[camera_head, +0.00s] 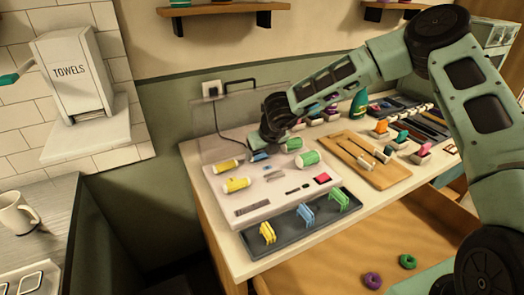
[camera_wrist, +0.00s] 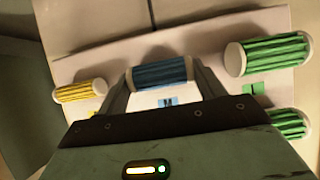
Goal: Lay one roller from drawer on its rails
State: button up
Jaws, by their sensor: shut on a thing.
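My gripper (camera_head: 266,138) is over the back of a white panel (camera_head: 283,193). In the wrist view my gripper (camera_wrist: 160,84) is shut on a ribbed blue roller with white ends (camera_wrist: 159,74), one finger at each end. The roller is close over the panel, above a small blue mark (camera_wrist: 167,102); I cannot tell whether it touches anything. A yellow roller (camera_wrist: 80,91) lies to its left. Two green rollers, a farther one (camera_wrist: 268,54) and a nearer one (camera_wrist: 290,124), lie to its right. The drawer (camera_head: 325,268) is open below the worktop.
A dark tray (camera_head: 280,238) with yellow, blue and green racks is in front of the panel. A wooden board (camera_head: 345,150) with small parts is to the right. A purple ring (camera_head: 372,280) and a green ring (camera_head: 407,261) lie in the drawer. A clear screen stands behind the panel.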

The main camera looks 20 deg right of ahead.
dwell(0.3)
jog(key=o, duration=1.2)
jog(key=shift+r+p, duration=3.45)
jog(key=shift+r, duration=0.05)
